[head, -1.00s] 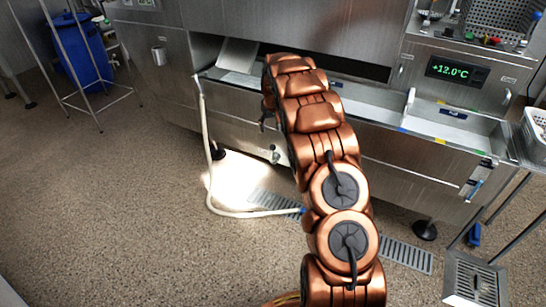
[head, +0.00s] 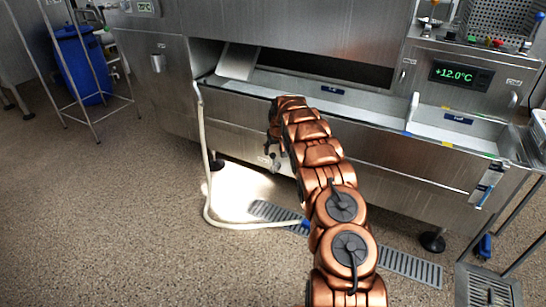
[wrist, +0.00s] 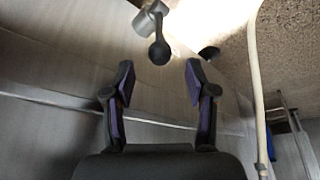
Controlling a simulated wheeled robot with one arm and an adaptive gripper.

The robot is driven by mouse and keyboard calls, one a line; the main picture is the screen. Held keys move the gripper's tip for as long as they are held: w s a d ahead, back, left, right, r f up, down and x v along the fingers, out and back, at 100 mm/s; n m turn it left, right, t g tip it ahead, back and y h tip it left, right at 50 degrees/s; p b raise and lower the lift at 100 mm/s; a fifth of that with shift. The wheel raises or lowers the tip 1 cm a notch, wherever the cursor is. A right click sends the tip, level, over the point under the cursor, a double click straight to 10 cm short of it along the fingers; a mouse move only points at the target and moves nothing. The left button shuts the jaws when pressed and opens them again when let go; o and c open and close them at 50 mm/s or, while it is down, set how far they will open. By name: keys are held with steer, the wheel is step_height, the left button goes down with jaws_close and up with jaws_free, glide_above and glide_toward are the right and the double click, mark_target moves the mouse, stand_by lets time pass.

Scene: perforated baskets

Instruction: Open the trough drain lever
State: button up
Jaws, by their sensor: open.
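The trough drain lever shows in the wrist view as a short metal fitting with a dark ball-ended handle (wrist: 159,50) at top centre. In the head view the lever (head: 274,160) is small, low on the steel trough front (head: 235,140). My gripper (wrist: 160,72) is open and empty, its two dark fingers pointing toward the lever. In the wrist view the ball end sits just beyond the fingertips, between them in the picture. I see no contact. In the head view my gripper is mostly hidden by my copper arm.
A pale hose (head: 203,140) hangs left of the lever and runs along the floor to a floor grate (head: 270,211). A wire rack (head: 95,105) and blue bin (head: 80,68) stand at the left. A temperature display (head: 461,75) is at the right. The floor at front left is clear.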

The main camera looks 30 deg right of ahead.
mark_target(273, 154)
steer(key=shift+b+x, duration=0.6)
steer(key=shift+x, duration=1.45)
steer(key=shift+c, duration=0.3)
steer(key=shift+a, duration=0.1)
jaws_close()
